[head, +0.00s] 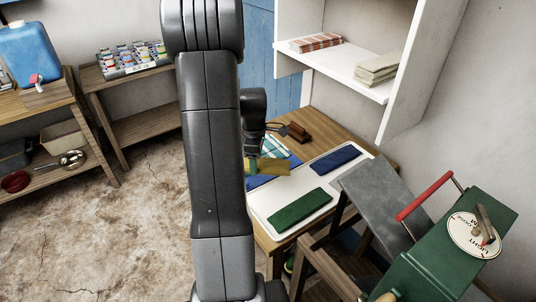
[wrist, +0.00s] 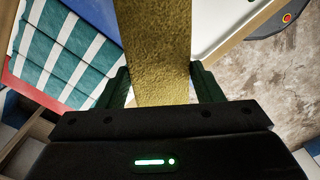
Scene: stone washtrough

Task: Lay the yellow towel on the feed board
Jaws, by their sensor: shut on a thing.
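My gripper (head: 262,150) is shut on the yellow towel (head: 268,167), which it holds over the left part of the wooden table. In the wrist view the yellow towel (wrist: 155,50) runs as a flat strip away from between the two fingers (wrist: 160,88). A grey sloping board (head: 378,190), which looks like the feed board, stands at the right against a green machine (head: 455,250). Its upper face is bare. My gripper is well to its left, across the white tray (head: 318,172). My arm hides part of the table.
A green towel (head: 300,208) and a blue towel (head: 335,158) lie on the white tray. A striped teal towel (wrist: 65,60) lies to its left. A red lever (head: 425,197) rises from the machine. A white shelf (head: 345,68) overhangs the table's back right.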

